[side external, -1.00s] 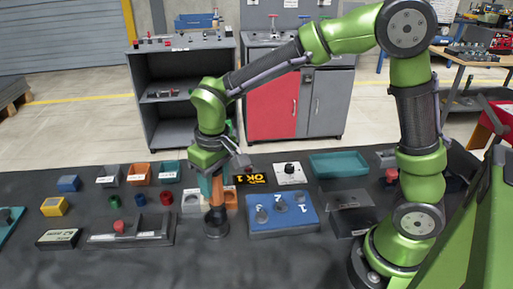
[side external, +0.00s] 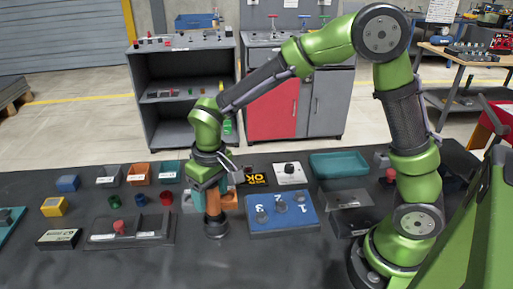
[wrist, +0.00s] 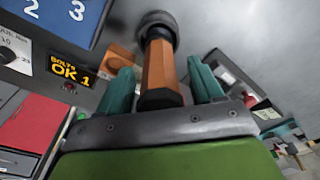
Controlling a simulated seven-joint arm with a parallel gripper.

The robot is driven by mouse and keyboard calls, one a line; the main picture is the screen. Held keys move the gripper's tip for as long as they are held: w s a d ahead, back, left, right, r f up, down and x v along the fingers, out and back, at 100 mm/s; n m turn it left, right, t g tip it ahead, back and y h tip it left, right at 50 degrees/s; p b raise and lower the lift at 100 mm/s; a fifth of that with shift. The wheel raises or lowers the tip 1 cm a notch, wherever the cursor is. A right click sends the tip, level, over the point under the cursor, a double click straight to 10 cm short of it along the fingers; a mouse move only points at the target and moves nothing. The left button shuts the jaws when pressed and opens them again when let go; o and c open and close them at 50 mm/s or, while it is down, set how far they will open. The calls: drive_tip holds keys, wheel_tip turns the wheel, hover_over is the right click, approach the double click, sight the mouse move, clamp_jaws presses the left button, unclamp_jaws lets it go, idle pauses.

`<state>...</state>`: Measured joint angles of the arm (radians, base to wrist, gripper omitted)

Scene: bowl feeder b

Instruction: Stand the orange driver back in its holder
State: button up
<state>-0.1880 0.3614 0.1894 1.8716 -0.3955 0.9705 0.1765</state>
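The orange driver (side external: 213,203) stands about upright in its dark round holder (side external: 216,232) on the bench. Its dark shaft is hidden down in the holder, and the orange handle sits just above the rim. In the wrist view the orange handle (wrist: 160,68) runs from the grey holder ring (wrist: 156,18) to a dark end cap near my palm. My gripper (side external: 208,198) is around the handle. Its teal fingers (wrist: 163,82) stand on either side, with a visible gap between each finger and the handle, so it looks open.
A blue numbered panel (side external: 283,214) lies to the right of the holder. A grey tray (side external: 130,230) with a red part stands to the left. The bench in front is clear.

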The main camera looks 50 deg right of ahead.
drive_tip(key=shift+r, duration=0.1)
drive_tip(key=r, duration=0.7)
drive_tip(key=s+r, duration=0.1)
drive_tip(key=r, duration=0.3)
drive_tip(key=shift+s+d+r, duration=0.1)
drive_tip(key=shift+s+r, duration=0.1)
drive_tip(key=shift+r, duration=0.45)
drive_tip(key=s+d+r+m+t+y, duration=0.2)
drive_tip(key=s+d+m+t, duration=0.2)
drive_tip(key=s+d, duration=0.6)
drive_tip(key=s+t, duration=0.2)
drive_tip(key=s, duration=0.2)
drive_tip(key=shift+s, duration=0.15)
